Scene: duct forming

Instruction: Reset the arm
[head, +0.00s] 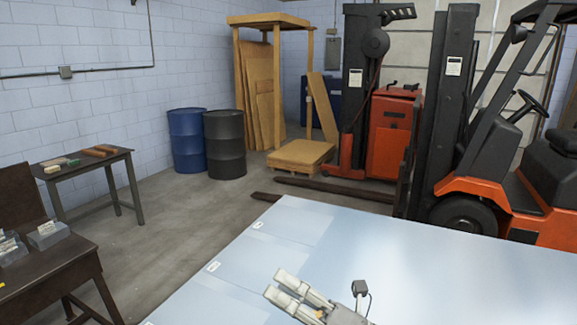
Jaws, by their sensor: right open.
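My right gripper (281,284) shows at the bottom middle of the head view, over a pale blue-white sheet surface (375,245). Its two pale fingers point up and to the left, with a narrow gap between them. It is open and I see nothing held between the fingers. I cannot tell how high it is above the sheet. The rest of the right arm is mostly cut off by the lower edge. My left gripper is not in view.
A dark side table (75,168) with small blocks and a dark desk (45,275) stand at the left. Blue (187,140) and black (225,145) drums stand by the wall. Orange forklifts (480,195) stand behind the sheet. Most of the visible sheet is bare.

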